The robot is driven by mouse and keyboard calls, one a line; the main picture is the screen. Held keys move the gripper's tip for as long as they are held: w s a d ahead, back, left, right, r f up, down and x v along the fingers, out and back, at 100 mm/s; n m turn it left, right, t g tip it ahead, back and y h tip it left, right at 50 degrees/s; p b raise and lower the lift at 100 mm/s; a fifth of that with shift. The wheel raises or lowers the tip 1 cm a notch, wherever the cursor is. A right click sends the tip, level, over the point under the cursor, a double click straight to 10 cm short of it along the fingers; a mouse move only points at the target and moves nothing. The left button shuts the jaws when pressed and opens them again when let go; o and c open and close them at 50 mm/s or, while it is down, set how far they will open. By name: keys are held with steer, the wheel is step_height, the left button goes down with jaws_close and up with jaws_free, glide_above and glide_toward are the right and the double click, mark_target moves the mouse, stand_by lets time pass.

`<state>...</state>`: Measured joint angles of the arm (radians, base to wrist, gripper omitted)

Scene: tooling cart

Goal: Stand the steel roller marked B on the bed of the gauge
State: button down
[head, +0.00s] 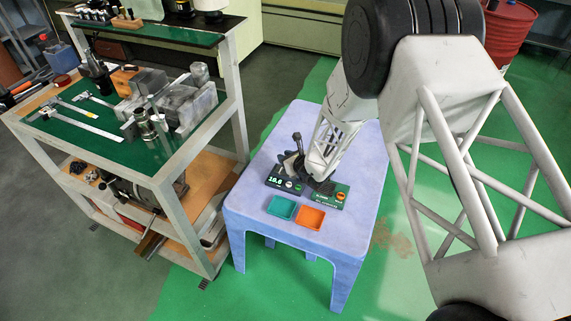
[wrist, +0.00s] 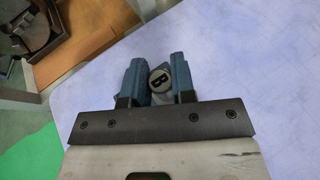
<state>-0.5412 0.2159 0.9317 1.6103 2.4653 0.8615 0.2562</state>
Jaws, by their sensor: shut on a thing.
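In the wrist view my gripper (wrist: 159,80) is shut on the steel roller (wrist: 158,79). The roller's round end face shows a dark B between the two blue fingers. In the head view my gripper is low over the bluish table, beside the gauge; its fingertips and the roller cannot be made out there. The gauge (head: 285,183) has a dark front with a lit readout of about 10.0. A dark upright with a knob (head: 297,138) stands behind it. The gauge's bed is not clearly seen, and my arm covers part of this area. The wrist view shows no gauge.
A second green-and-dark box (head: 330,197) with an orange button is right of the gauge. A teal tray (head: 282,208) and an orange tray (head: 310,217) lie in front. The tooling cart (head: 110,150) stands left. The table's right side (head: 362,160) is clear.

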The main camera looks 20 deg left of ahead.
steer(key=shift+f, duration=1.7)
steer(key=shift+f, duration=0.15)
steer(key=c, duration=0.9)
jaws_free()
steer(key=shift+c, duration=0.2)
steer(key=shift+v, duration=1)
steer(key=v, duration=1)
steer(key=shift+r, duration=0.25)
